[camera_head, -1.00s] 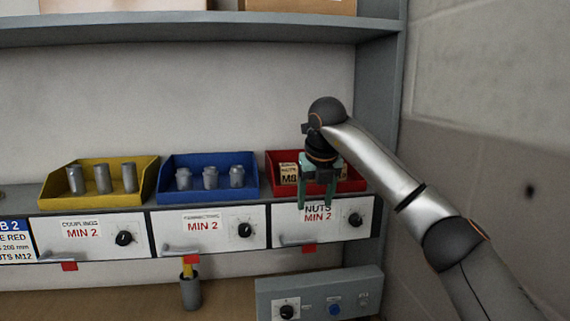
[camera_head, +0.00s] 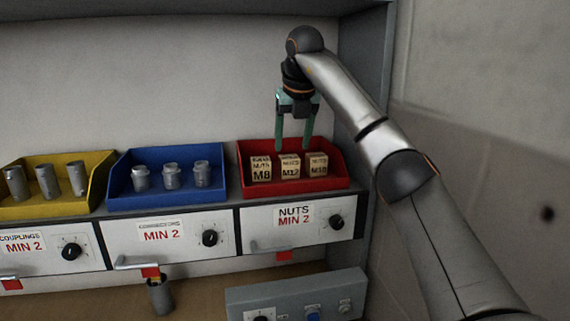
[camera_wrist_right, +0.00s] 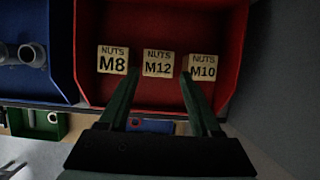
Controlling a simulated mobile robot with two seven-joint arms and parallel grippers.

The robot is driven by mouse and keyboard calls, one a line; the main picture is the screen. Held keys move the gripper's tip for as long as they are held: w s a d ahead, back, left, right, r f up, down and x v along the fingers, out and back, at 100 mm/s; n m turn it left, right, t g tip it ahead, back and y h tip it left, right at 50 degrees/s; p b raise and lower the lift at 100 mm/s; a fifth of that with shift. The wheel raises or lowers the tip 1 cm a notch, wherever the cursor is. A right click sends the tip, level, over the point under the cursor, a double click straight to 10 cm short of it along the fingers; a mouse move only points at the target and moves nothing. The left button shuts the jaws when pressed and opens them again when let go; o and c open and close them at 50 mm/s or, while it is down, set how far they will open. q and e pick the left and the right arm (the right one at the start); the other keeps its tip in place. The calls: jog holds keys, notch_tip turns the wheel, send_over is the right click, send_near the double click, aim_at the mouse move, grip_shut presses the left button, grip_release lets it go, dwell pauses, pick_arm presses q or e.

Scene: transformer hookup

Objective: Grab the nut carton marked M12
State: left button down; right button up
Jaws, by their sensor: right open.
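The M12 nut carton (camera_head: 290,167) is the middle of three small tan cartons in the red bin (camera_head: 330,184). The M8 carton (camera_head: 261,169) is on its left and a third carton (camera_head: 317,165) is on its right. In the right wrist view the M12 carton (camera_wrist_right: 158,64) stands between the M8 carton (camera_wrist_right: 112,60) and the M10 carton (camera_wrist_right: 203,67). My right gripper (camera_head: 293,146) is open and empty, its green fingers pointing down above the bin. In the right wrist view the fingertips (camera_wrist_right: 161,80) flank the M12 carton's near side. My left gripper is not in view.
A blue bin (camera_head: 168,204) with grey fittings and a yellow bin (camera_head: 50,208) with grey cylinders stand to the left on the same shelf. A grey wall panel (camera_head: 362,110) rises close on the right. A drawer labelled NUTS (camera_head: 265,242) is below the red bin.

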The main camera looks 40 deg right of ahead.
aim_at(289, 157)
jog(key=x, duration=0.7)
jog(key=shift+a, duration=0.1)
jog(key=shift+r, duration=0.1)
grip_shut()
